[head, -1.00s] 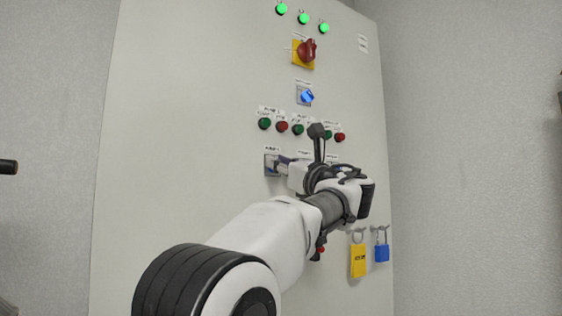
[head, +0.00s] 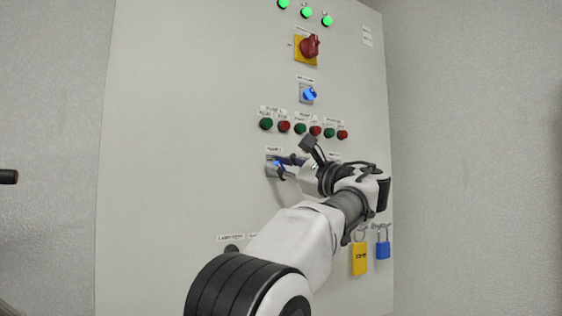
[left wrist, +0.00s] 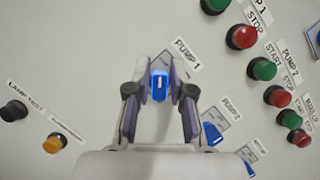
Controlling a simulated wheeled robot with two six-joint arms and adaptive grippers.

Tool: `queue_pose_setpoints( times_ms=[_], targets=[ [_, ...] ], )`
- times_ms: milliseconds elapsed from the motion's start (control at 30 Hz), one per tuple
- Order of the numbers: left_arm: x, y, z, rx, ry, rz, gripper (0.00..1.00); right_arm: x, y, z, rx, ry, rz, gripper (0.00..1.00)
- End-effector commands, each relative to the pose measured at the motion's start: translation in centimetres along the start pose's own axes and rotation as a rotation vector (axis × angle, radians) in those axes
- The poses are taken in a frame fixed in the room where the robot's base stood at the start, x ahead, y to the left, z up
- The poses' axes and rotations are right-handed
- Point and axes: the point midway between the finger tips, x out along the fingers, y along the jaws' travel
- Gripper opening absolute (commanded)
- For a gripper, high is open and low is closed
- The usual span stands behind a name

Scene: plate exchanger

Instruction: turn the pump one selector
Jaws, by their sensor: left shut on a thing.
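The pump one selector (left wrist: 159,87) is a blue knob on a grey plate, below the PUMP 1 label in the left wrist view. In the head view its blue part (head: 277,164) shows at the fingertips, and the rest is largely covered. My left gripper (left wrist: 159,92) is shut on the knob, with one finger on each side of it. In the head view the left gripper (head: 284,168) reaches the panel from the right, its wrist rolled. My right gripper is in neither view.
The grey panel (head: 170,150) carries the start and stop buttons (head: 300,128) just above. A blue selector (head: 308,94) and a red rotary switch (head: 309,47) sit higher. More blue selectors (left wrist: 212,133) are close beside the gripper. Yellow (head: 360,259) and blue padlocks (head: 383,250) hang lower right.

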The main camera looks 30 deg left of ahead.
Motion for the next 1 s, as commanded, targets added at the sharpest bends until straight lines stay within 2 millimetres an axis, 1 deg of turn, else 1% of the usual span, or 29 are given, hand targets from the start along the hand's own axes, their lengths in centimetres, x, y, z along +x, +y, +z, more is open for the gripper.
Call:
queue_pose_setpoints(
  times_ms=[33,367,400,433,467,700,800,867,967,1000],
  targets=[
    [0.0,0.1,-0.2,0.000,0.003,0.004,0.00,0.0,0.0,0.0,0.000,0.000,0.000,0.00],
    [0.0,0.2,-0.3,-0.003,0.003,0.005,0.00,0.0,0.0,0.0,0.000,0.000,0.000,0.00],
    [0.0,0.2,-0.3,-0.003,0.003,0.005,0.25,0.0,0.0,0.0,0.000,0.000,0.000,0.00],
    [0.0,0.2,-0.3,-0.003,0.003,0.005,0.36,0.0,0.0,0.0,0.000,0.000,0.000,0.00],
    [0.0,0.1,-0.3,-0.003,0.003,0.005,0.41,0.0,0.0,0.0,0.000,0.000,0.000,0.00],
    [0.0,0.1,-0.1,-0.004,0.001,0.004,0.41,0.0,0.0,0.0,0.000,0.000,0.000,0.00],
    [-0.4,0.0,-0.1,-0.004,0.001,0.003,0.41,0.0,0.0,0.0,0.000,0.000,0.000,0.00],
    [-1.1,0.0,-0.1,-0.004,0.001,0.002,0.41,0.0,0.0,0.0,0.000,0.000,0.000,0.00],
    [-3.0,0.0,-0.1,-0.003,0.002,0.000,0.41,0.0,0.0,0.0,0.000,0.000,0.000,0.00],
    [-4.0,-0.1,-0.1,-0.003,0.001,0.000,0.41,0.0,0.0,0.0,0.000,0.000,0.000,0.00]
  ],
)
